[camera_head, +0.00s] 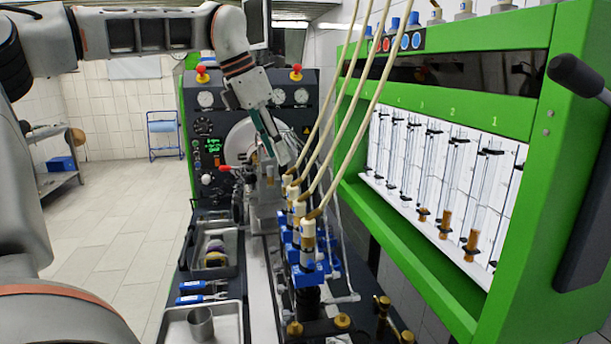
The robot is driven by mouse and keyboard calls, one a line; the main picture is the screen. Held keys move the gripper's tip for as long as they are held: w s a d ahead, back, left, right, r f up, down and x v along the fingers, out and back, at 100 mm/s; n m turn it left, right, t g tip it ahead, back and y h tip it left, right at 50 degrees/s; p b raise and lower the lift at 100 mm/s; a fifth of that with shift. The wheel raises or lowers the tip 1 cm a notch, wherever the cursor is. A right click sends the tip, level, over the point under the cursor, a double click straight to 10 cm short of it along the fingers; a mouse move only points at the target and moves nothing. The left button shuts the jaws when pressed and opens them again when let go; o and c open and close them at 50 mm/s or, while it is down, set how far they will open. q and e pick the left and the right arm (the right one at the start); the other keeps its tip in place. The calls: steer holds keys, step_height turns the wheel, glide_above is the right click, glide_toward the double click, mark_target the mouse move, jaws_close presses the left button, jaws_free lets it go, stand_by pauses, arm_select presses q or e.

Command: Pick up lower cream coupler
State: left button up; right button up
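Several cream couplers hang on cream hoses in a row down the middle of the picture. The nearest and lowest cream coupler (308,233) stands upright above a blue block (308,260). Another cream coupler (299,208) is just behind it, with more farther back. My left gripper (276,152) points down beyond and a little left of the row, near the farthest couplers. It is apart from the nearest coupler. Its fingers are seen at a slant, and I cannot tell whether they are open or shut. My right gripper is not in view.
The green bench frame (420,265) with glass tubes (485,185) stands close on the right. The hoses (345,110) run up beside my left gripper. A metal cup (200,323) stands in a tray at the front left. Blue-handled tools (203,285) lie behind it. The floor (120,220) at left is clear.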

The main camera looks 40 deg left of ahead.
mark_target(288, 175)
arm_select(q)
steer(key=shift+x, duration=1.05)
steer(key=shift+p+x, duration=0.45)
steer(key=shift+x, duration=2.25)
jaws_close()
